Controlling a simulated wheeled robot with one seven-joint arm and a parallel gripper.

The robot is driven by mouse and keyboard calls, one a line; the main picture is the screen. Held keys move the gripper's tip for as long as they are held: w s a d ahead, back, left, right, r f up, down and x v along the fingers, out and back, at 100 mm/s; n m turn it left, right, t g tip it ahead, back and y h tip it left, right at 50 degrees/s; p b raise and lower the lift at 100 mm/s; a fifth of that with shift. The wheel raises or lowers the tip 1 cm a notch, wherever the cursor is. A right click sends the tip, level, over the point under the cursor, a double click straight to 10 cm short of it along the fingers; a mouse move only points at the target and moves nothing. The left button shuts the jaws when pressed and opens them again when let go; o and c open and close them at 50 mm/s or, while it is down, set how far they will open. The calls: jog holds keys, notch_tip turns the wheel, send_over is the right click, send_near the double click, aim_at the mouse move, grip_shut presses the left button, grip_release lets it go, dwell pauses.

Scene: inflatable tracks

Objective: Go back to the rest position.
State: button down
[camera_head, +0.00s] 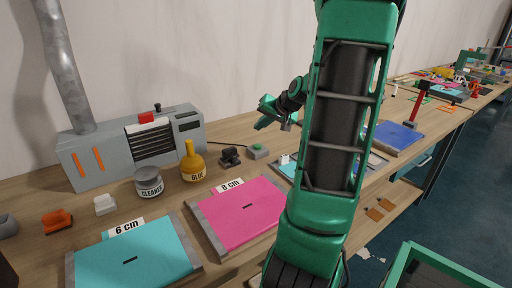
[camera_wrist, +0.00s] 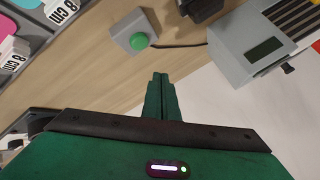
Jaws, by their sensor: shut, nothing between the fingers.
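My gripper (camera_head: 270,114) is held up in the air over the back of the workbench, left of my green upper arm in the head view. In the wrist view its two green fingers (camera_wrist: 161,82) are together with nothing between them. They show over bare wood, close to a grey box with a green button (camera_wrist: 139,41). My large green arm hides the middle of the bench in the head view.
A grey machine (camera_head: 132,148) with a pipe stands at the back left. In front are a cleaner tin (camera_head: 149,182), a yellow glue bottle (camera_head: 193,163), a cyan mat (camera_head: 130,262) and a pink mat (camera_head: 240,212). A blue mat (camera_head: 398,136) lies right.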

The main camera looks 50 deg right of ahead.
jog(key=shift+r, duration=0.7)
jog(key=s+a+f+n+g, duration=0.2)
jog(key=s+a+g, duration=0.3)
jog(key=a, duration=0.7)
jog(key=s+a+g, duration=0.1)
jog(key=s+a, duration=0.3)
jog(key=s, duration=0.3)
jog(key=s+a+n+g+y, duration=0.1)
jog(key=s+a, duration=0.3)
jog(key=s, duration=0.3)
jog(key=s+a+n+g, duration=0.1)
jog(key=s+a+g, duration=0.1)
jog(key=s+a, duration=0.2)
jog(key=shift+s+a+f, duration=0.2)
jog(key=shift+s, duration=0.6)
jog(key=shift+s+a+f, duration=0.15)
jog(key=shift+s+a, duration=0.05)
jog(key=shift+s, duration=0.55)
